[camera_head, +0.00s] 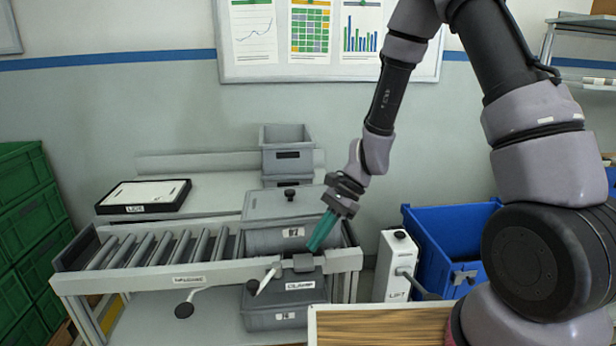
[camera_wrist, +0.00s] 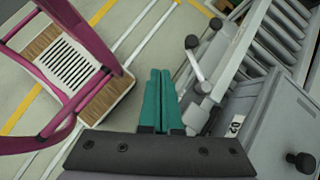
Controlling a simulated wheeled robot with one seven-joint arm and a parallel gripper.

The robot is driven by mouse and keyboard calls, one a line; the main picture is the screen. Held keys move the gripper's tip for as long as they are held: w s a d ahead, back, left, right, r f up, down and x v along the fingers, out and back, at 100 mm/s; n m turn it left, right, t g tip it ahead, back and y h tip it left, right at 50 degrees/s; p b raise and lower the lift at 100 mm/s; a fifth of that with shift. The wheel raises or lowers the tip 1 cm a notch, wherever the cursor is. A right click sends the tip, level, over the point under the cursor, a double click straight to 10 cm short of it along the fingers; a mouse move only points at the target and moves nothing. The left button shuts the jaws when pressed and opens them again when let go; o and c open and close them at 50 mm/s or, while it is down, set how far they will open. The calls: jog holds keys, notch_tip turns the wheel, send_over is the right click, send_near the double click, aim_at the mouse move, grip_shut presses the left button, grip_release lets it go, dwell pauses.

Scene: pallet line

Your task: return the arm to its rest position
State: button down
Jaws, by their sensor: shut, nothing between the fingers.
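My gripper (camera_head: 322,230) has teal fingers and hangs at the end of my arm, in front of the right end of the roller conveyor. In the wrist view its fingers (camera_wrist: 163,95) lie together with nothing between them. In the head view the fingers point down and to the left, over a grey lidded crate marked 02. My arm reaches in from the right, bent high in front of the wall board.
The roller conveyor (camera_head: 160,250) has a white clamp lever (camera_head: 265,279) near the gripper. A lift control box (camera_head: 397,262) and a blue bin (camera_head: 450,245) stand to the right. Green crates (camera_head: 28,230) are at left.

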jog(key=w+d+r+n+t, duration=0.25)
jog(key=d+r, duration=0.25)
jog(key=r, duration=0.6)
jog(key=s+d+r+n+t+h, duration=0.1)
jog(key=s+d+r+t, duration=0.3)
jog(key=d+r, duration=0.4)
jog(key=s+d+r+n+t+h, duration=0.2)
jog(key=d+r, duration=0.7)
jog(key=r, duration=0.5)
jog(key=s+t+h, duration=0.1)
jog(key=s+t, duration=0.1)
jog(key=shift+d+r+t+h, duration=0.3)
jog(key=shift+r+t, duration=0.05)
jog(key=shift+r, duration=0.05)
jog(key=shift+n, duration=0.25)
